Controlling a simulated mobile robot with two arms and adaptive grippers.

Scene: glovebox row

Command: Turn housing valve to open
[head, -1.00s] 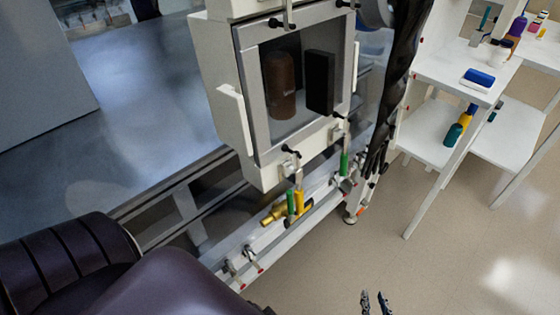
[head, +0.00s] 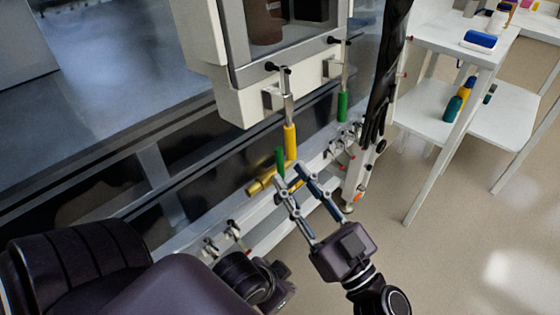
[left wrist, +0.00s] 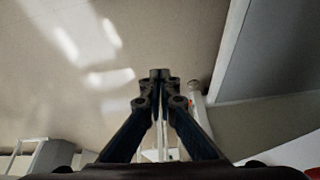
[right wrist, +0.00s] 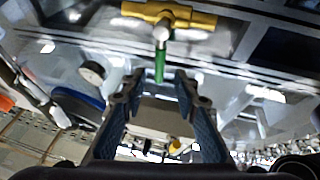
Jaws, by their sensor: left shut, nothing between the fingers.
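The housing valve has a brass-yellow body (head: 262,182) low under the front of the glovebox, with a green handle (head: 280,162) standing up from it. My right gripper (head: 291,177) is open, with its fingertips close to the handle in the head view; I cannot tell whether they touch. My left gripper (left wrist: 160,76) is shut and empty, facing bare floor.
The glovebox (head: 235,105) stands above the valve. A yellow grip (head: 290,142) and another green grip (head: 342,106) hang below it. A black glove (head: 380,110) hangs at right. White shelves (head: 425,120) with bottles stand farther right; open floor lies in front.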

